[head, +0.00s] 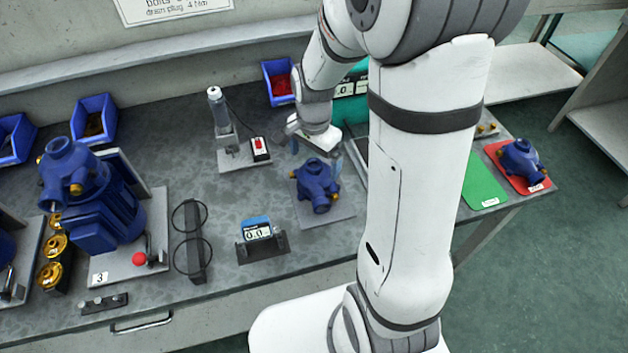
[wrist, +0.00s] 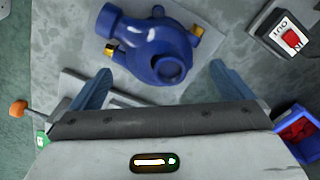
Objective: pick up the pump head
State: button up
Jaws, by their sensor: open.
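A blue pump head (head: 316,184) with brass fittings lies on a light grey plate (head: 332,214) near the middle of the bench. In the wrist view the same pump head (wrist: 150,45) sits just beyond the fingertips, with its round opening facing the camera. My gripper (head: 315,150) is above and behind the pump head in the head view. In the wrist view my gripper (wrist: 157,82) has its two blue fingers spread wide with nothing between them. The jaws look apart from the pump head.
A press stand with a red switch (head: 260,145) stands left of the gripper. A small display (head: 258,233) stands in front. A larger blue pump (head: 88,195) is at left. Another pump head (head: 522,158) lies on a red mat (head: 500,150), beside a green mat (head: 484,183). Blue bins (head: 93,120) line the back.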

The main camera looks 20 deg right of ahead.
aim_at(315, 169)
notch_tip(315, 169, down, 4)
jog(key=shift+d+r, duration=0.15)
jog(key=c, duration=1)
